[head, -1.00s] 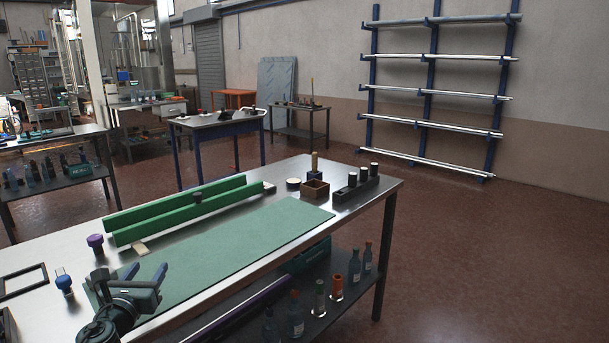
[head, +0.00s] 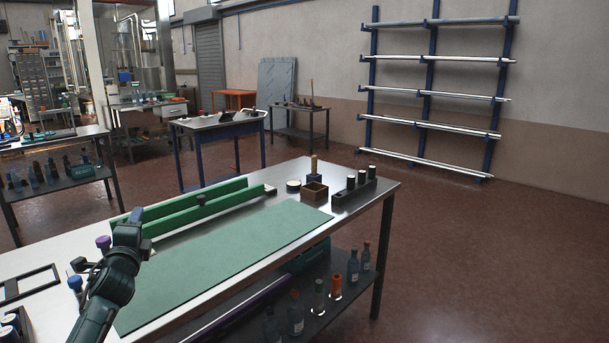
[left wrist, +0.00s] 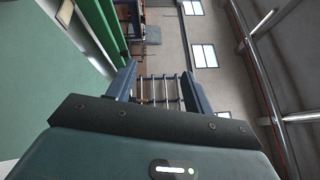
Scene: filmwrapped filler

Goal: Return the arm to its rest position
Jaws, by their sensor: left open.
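My left arm comes in from the lower left of the head view, over the left part of the bench (head: 40,262). My left gripper (head: 138,217) is raised in front of the near left ends of the green rails (head: 175,226), partly hiding them and a purple-capped item (head: 103,243). In the left wrist view my left gripper (left wrist: 158,72) has its two fingers apart with nothing between them. That view is turned sideways and looks out across the room toward wall, windows and rack. My right gripper is in neither view.
A green mat (head: 215,262) lies clear in the middle of the bench. A wooden box (head: 314,194) and a dark block with several capped pieces (head: 352,191) stand at the far right end. A black frame (head: 28,284) and a blue-capped item (head: 75,284) are at left. Bottles stand on the lower shelf.

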